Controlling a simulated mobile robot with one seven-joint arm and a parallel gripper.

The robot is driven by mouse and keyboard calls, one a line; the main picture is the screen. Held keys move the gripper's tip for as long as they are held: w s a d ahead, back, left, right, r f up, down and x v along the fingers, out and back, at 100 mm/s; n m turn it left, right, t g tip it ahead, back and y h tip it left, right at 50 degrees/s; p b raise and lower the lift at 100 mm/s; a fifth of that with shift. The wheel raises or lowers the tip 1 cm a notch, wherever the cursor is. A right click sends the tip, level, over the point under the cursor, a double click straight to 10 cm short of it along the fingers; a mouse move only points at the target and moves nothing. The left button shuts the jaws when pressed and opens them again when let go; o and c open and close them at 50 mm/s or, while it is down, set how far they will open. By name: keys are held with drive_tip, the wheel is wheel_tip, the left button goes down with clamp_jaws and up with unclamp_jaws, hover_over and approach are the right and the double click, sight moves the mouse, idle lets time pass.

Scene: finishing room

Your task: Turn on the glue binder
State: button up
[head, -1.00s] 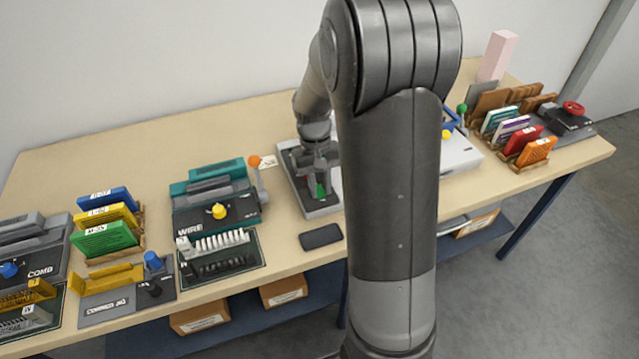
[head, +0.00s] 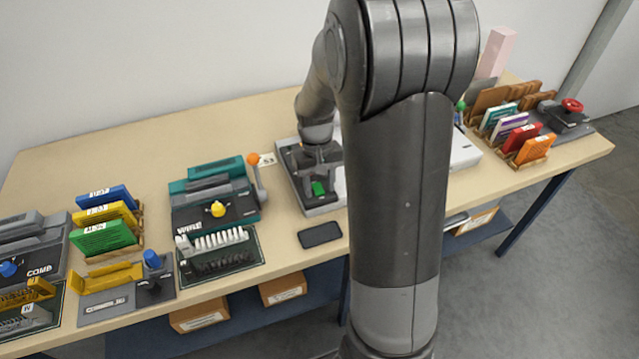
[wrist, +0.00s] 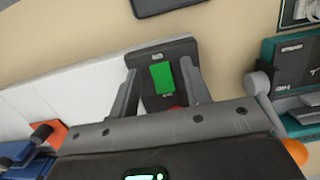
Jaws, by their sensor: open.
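The machine under my gripper, which I take as the glue binder, has a dark control panel (head: 293,165) at its left end and a pale body, largely hidden by my arm. A bright green switch (head: 318,188) sits on the panel. In the wrist view the green switch (wrist: 162,78) lies between the fingers, with a small red part (wrist: 178,106) partly hidden behind the gripper's edge. My gripper (head: 319,176) is open over the panel, its fingers (wrist: 160,70) on either side of the switch. I cannot tell whether they touch the panel.
A teal wire binder (head: 215,195) with an orange-knobbed lever (head: 253,159) stands close to the left. A dark flat pad (head: 320,235) lies in front. Book racks (head: 515,140) and a red-wheeled press (head: 572,106) stand at the right. The table behind is mostly clear.

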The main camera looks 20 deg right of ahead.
sight(317, 187)
drive_tip(key=shift+r, duration=0.1)
wheel_tip(317, 187, up, 10)
drive_tip(key=w, duration=0.1)
drive_tip(key=shift+w+r, duration=0.25)
idle(0.4)
drive_tip(key=s+a+r+t, duration=0.3)
drive_tip(key=s+r, duration=0.1)
drive_tip(key=s, duration=0.6)
drive_tip(key=s+a+r+t, duration=0.3)
drive_tip(key=s+r+t, duration=0.1)
drive_tip(key=s, duration=0.6)
drive_tip(key=shift+r, duration=0.2)
drive_tip(key=shift+o, duration=0.3)
drive_tip(key=shift+w+a, duration=0.1)
drive_tip(key=shift+a, duration=0.05)
idle(1.7)
